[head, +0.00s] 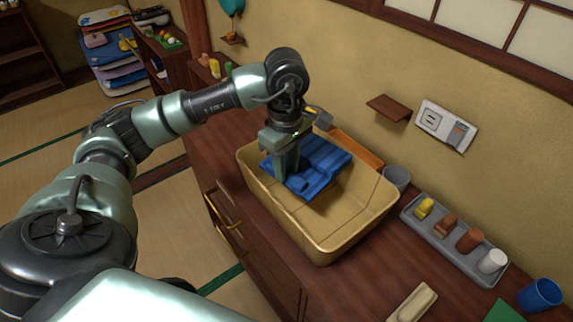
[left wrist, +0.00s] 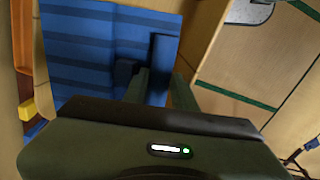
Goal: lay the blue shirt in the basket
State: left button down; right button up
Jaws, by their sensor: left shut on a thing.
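The blue shirt (head: 318,162) is a folded, striped blue cloth. It is inside the opening of the tan basket (head: 325,242), toward its far left end; whether it touches the basket floor I cannot tell. My left gripper (head: 287,172) points down into the basket and is shut on the shirt's near left edge. In the left wrist view the shirt (left wrist: 105,50) fills the upper left, and my left gripper's fingers (left wrist: 155,88) meet its edge. The basket wall (left wrist: 205,30) shows beside it. My right gripper is not in view.
The basket stands on a dark wooden cabinet top (head: 350,285). A grey tray (head: 450,248) with several small items, a grey cup (head: 396,178) and a blue cup (head: 540,295) stand right of it. An orange box (head: 355,147) is behind it, near the wall.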

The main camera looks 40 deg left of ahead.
pick_arm(q)
notch_tip(320, 180, down, 11)
jog(key=b, duration=0.9)
jog(key=shift+f, duration=0.45)
jog(key=c, duration=1.1)
grip_release()
jog(key=shift+o, duration=0.2)
notch_tip(320, 180, up, 14)
jog(key=shift+f, duration=0.1)
